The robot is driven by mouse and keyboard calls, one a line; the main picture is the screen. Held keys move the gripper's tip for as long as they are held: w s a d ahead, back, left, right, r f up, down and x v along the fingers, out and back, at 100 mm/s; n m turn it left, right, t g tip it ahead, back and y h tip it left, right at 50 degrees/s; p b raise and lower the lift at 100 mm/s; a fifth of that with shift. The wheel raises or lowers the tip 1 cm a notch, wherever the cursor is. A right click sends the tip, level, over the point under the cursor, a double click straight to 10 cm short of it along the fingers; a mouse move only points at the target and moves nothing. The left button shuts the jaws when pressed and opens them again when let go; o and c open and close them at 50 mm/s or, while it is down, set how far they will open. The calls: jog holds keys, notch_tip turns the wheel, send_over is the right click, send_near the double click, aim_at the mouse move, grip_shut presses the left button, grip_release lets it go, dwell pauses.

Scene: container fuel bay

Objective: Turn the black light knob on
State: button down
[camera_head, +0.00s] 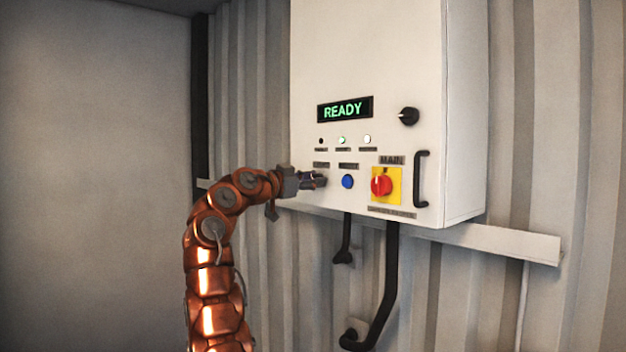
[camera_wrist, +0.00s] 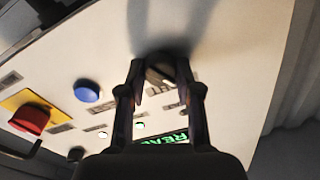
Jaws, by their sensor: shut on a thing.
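My gripper (camera_head: 320,181) is at the lower left of the white cabinet's front, left of the blue button. In the wrist view its two fingers (camera_wrist: 160,85) are shut on a small dark knob (camera_wrist: 158,72) on the panel. Fingers and shadow hide most of this knob, so its turn angle cannot be told. The gripper hides it in the head view. Another black knob (camera_head: 409,116) sits higher up, right of the green READY display (camera_head: 345,108), apart from my gripper.
The cabinet (camera_head: 390,50) carries a blue button (camera_head: 348,181), a red switch (camera_head: 381,185) on a yellow plate and a black handle (camera_head: 421,179). Of three small lamps, the left is dark and the middle glows green. Black pipes (camera_head: 391,270) run below. Free room lies left.

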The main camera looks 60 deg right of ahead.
jog(key=shift+m, duration=0.3)
jog(key=c, duration=0.8)
grip_release()
jog(key=v, duration=1.2)
jog(key=shift+r, duration=0.1)
